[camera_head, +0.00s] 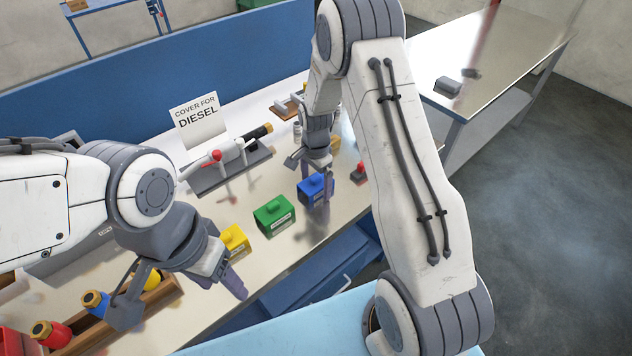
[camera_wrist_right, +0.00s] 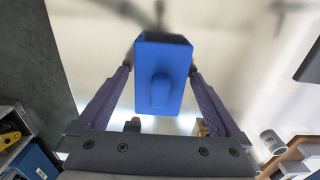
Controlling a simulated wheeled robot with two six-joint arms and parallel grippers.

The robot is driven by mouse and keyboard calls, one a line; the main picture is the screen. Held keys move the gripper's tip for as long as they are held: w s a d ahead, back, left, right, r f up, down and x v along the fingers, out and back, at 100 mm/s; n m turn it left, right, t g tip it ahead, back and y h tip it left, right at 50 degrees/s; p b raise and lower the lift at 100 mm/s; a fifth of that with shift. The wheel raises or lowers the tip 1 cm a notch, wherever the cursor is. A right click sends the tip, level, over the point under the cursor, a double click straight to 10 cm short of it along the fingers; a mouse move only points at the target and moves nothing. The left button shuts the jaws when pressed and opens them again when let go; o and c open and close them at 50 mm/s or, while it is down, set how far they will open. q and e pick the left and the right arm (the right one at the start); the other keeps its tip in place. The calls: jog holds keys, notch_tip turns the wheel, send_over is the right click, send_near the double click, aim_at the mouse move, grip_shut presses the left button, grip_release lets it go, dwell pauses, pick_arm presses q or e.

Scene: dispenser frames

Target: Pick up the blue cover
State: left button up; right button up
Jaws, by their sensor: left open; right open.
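One finger hides part of the cover in the head view. My left gripper (camera_head: 182,298) is open and empty above the near left part of the bench, by the wooden rack.
A green cover (camera_head: 274,215) and a yellow cover (camera_head: 234,241) stand in a row left of the blue one. A sign reading "COVER FOR DIESEL" (camera_head: 198,114) stands behind a nozzle on a grey stand (camera_head: 225,172). A wooden rack (camera_head: 150,305) holds coloured bottles at front left.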

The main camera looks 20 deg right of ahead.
jog(key=c, duration=1.3)
jog(key=shift+c, duration=0.4)
jog(key=shift+r, duration=0.15)
